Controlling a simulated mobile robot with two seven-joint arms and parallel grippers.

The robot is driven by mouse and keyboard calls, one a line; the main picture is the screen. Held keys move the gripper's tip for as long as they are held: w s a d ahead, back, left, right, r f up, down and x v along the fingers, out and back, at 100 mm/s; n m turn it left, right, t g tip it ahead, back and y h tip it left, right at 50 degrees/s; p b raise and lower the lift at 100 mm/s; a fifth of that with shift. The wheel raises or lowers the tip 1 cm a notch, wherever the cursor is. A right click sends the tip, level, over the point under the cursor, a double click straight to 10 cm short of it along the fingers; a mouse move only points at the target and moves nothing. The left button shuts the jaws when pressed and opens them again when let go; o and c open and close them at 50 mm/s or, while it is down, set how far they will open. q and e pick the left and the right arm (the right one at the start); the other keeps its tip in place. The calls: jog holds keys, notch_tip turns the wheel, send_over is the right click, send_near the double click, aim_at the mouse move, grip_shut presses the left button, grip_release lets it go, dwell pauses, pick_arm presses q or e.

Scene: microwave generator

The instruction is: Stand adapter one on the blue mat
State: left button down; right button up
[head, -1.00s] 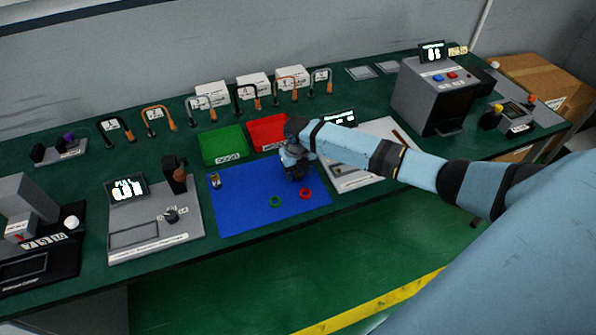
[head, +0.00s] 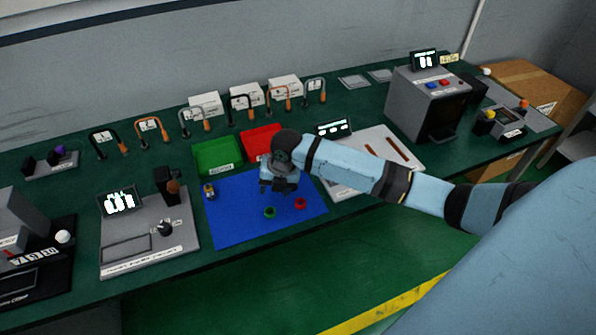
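The blue mat (head: 238,228) lies on the green bench in front of the green and red trays. A small metallic piece with a yellowish part (head: 209,191) is at the mat's far left corner; I cannot tell whether it is adapter one. A green ring-like piece (head: 269,212) and a red one (head: 300,203) are on the mat's near right part. My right gripper (head: 278,188) points down over the mat's right half, just behind these pieces. Its fingers are small and dark, so its opening and anything between them cannot be made out. My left gripper is out of view.
A green tray (head: 218,158) and a red tray (head: 262,140) stand behind the mat. A grey panel with a display (head: 150,243) is at the left, and a white board (head: 345,180) at the right. Several hooked cables line the back. The mat's left middle is clear.

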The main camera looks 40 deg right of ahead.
jog(key=s+a+f+m+t, duration=0.1)
jog(key=s+a+m, duration=0.1)
jog(key=s+a+f+m+y, duration=0.1)
jog(key=s+a+m, duration=0.1)
jog(key=a, duration=0.1)
jog(key=s+a+f+m+t+y, duration=0.1)
jog(key=s+a+f+m, duration=0.1)
jog(key=a, duration=0.1)
jog(key=shift+t, duration=0.3)
jog(key=s+f+m+t, duration=0.2)
jog(key=s+m+t, duration=0.1)
jog(key=s+m, duration=0.6)
jog(key=s+a+f+m+t, duration=0.1)
jog(key=s+f+m+t, duration=0.2)
jog(key=s+m, duration=0.6)
jog(key=shift+a+m, duration=0.2)
jog(key=shift+m, duration=0.8)
